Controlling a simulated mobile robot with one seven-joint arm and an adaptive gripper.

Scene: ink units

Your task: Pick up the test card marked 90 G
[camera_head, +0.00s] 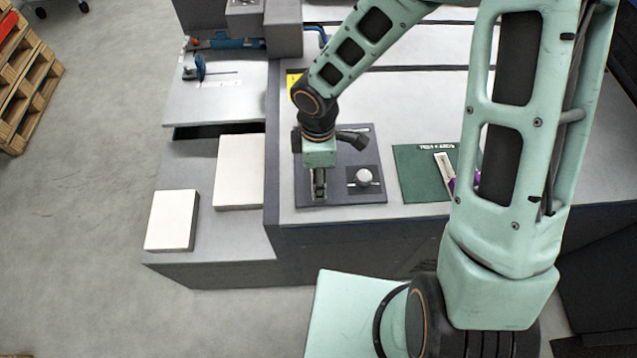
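A green mat (415,180) with a blurred white label along its top edge lies on the grey worktop, right of centre. On it lies a white card (444,165) with small dark marks, and a purple piece (451,186) shows beside it. My arm hides the right part of the mat. No "90 G" marking can be read from here. My gripper (319,196) points down over the left part of a dark grey mat, well left of the cards. Its fingers are small and seen from above, so its opening is unclear. I see nothing held in it.
A round light knob (363,178) sits on a dark plate right of my gripper, with a dark handle-like part (352,139) behind. White stacks (172,220) and (240,172) lie on the lower shelf at left. Bare worktop (420,212) lies along the front edge.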

